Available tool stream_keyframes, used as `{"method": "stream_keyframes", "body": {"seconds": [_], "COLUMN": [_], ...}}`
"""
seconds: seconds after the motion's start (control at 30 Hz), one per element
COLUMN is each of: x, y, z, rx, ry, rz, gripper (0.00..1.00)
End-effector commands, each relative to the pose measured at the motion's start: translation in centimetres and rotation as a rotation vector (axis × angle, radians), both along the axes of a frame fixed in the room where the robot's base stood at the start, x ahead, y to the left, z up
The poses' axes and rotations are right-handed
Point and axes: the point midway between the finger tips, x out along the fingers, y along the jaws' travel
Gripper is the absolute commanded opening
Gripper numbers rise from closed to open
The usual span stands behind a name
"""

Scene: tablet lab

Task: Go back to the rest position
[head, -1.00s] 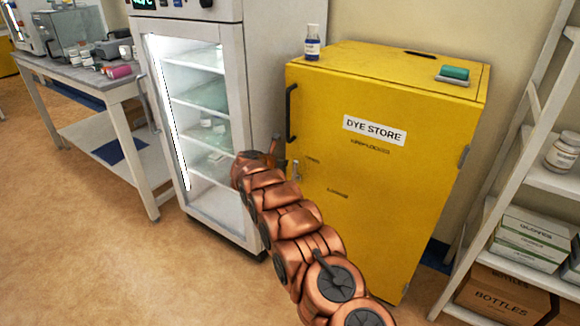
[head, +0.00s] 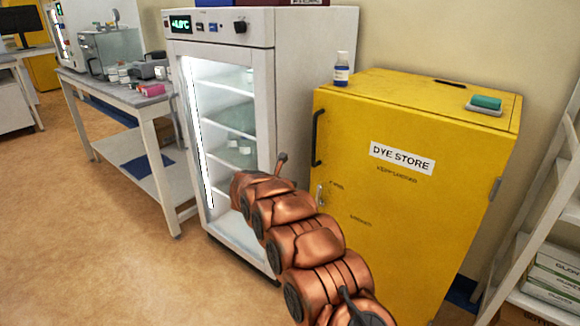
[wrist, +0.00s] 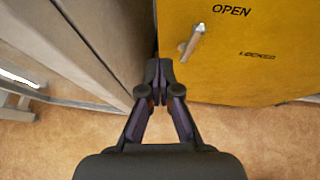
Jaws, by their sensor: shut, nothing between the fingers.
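My gripper (wrist: 161,80) shows in the wrist view with its dark fingers together and nothing between them. It is in front of the gap between the white glass-front fridge (head: 268,130) and the yellow dye store cabinet (head: 400,225). In the head view my copper-coloured arm reaches forward from the bottom and hides the fingertips. The cabinet door looks shut; its metal handle (wrist: 191,42) is just right of the fingers in the wrist view and apart from them.
A blue-labelled bottle (head: 342,70) and a teal block (head: 486,102) on a small tray stand on the cabinet. A bench (head: 150,105) with lab items is at left, a white shelf rack (head: 530,190) at right. The brown floor (head: 90,240) at left is clear.

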Motion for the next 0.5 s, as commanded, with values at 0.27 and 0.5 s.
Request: {"method": "stream_keyframes", "body": {"seconds": [0.27, 0.5], "x": [1.6, 0.4], "y": [1.1, 3.4], "z": [7.8, 14.0], "rx": [-0.19, -0.446], "ry": [-0.007, 0.007], "rz": [0.328, 0.699], "gripper": [0.0, 0.0]}}
